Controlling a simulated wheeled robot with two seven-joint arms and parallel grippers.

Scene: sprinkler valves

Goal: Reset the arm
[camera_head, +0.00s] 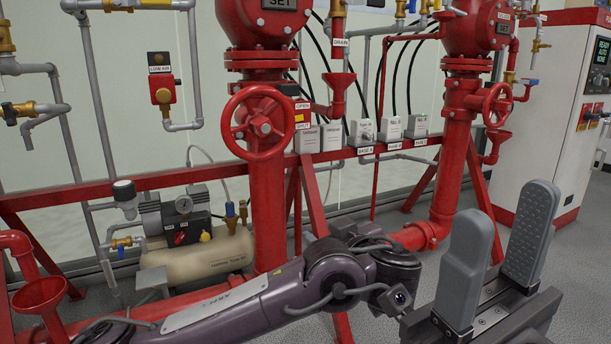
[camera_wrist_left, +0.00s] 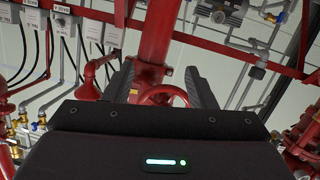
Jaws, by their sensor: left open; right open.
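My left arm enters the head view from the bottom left. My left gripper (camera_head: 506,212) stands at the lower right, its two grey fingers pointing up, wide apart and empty. In the left wrist view the gripper (camera_wrist_left: 160,75) is also open, with nothing between its fingers. That picture is upside down; a red handwheel (camera_wrist_left: 163,95) shows beyond the fingers, apart from them. In the head view a red handwheel (camera_head: 258,124) is on the left riser, and another red handwheel (camera_head: 497,104) is on the right riser. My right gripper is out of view.
A red frame rail (camera_head: 100,181) crosses behind the arm, carrying grey switch boxes (camera_head: 361,131). A compressor tank (camera_head: 200,258) stands at the lower left, beside a red funnel (camera_head: 40,294). A white cabinet (camera_head: 545,110) stands at the right. Grey floor (camera_head: 395,205) shows between the risers.

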